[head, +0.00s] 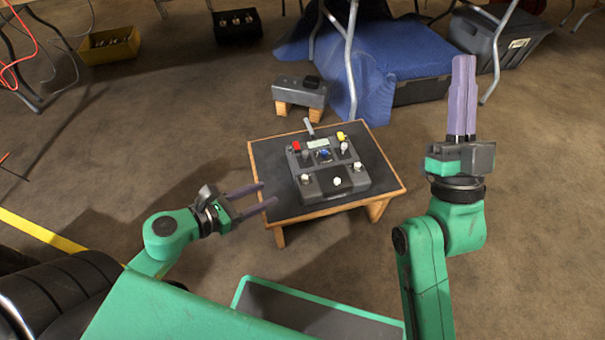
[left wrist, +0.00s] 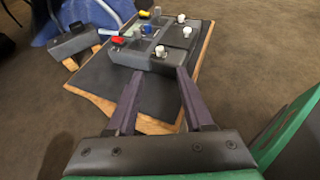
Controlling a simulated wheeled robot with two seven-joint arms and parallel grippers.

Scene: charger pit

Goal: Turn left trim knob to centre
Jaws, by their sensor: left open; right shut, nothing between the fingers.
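A dark grey control box (head: 322,190) lies on a low table; it also shows in the left wrist view (left wrist: 143,60). A white knob (head: 305,179) at its front left appears to be the left trim knob; it also shows in the left wrist view (left wrist: 160,50). Its pointer direction is too small to tell. My left gripper (head: 269,193) is open and empty, left of the box and apart from the knob. In the left wrist view its fingers (left wrist: 159,73) point towards the box's near side. My right gripper (head: 463,62) is shut and empty, far right of the table.
The box also carries a red cap (head: 296,146), a yellow cap (head: 341,135), a blue knob (head: 324,153) and other white knobs (head: 337,181). The wooden-edged table (head: 270,160) has bare top around the box. A grey block (head: 300,92) and blue cloth (head: 385,50) lie behind.

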